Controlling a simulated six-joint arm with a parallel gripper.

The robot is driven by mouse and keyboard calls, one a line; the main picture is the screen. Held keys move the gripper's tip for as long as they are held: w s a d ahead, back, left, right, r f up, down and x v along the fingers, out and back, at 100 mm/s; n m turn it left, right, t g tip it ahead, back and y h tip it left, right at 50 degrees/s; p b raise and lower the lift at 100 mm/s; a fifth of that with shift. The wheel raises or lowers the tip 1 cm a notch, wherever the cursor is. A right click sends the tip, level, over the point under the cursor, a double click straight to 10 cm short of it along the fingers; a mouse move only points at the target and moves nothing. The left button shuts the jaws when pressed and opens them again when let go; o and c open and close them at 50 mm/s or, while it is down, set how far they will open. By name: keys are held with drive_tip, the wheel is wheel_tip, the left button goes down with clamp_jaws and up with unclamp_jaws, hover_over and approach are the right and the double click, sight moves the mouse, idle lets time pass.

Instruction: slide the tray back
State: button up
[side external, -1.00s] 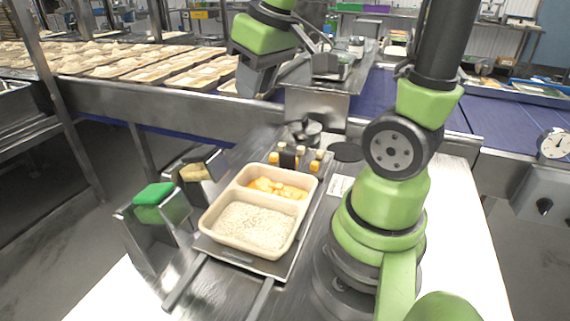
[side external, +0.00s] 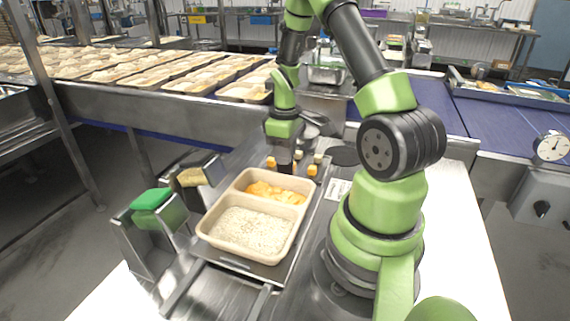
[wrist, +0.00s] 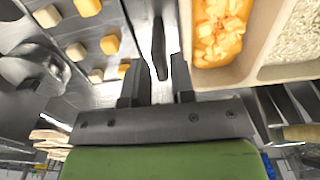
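A beige two-compartment tray (side external: 295,236) rests on a metal plate with rails. White rice (side external: 240,228) fills its near compartment and orange cubes (side external: 272,192) lie in its far one. My gripper (side external: 284,170) points down at the tray's far end, among small blocks. In the wrist view, the fingers of my gripper (wrist: 157,80) are apart, and the tray's rim (wrist: 222,78) is just right of them. A narrow dark shape shows between the fingers; I cannot tell what it is. Contact with the tray cannot be made out.
Several pale and orange blocks (wrist: 109,44) sit beside my gripper. A metal holder with a green sponge (side external: 151,199) and another with a yellowish piece (side external: 191,177) stand left of the tray. Filled trays (side external: 190,82) line the conveyor behind.

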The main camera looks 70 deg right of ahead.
drive_tip(key=shift+f, duration=1.7)
clamp_jaws()
drive_tip(key=a, duration=1.1)
drive_tip(key=shift+a, duration=0.25)
unclamp_jaws()
drive_tip(key=shift+r, duration=0.1)
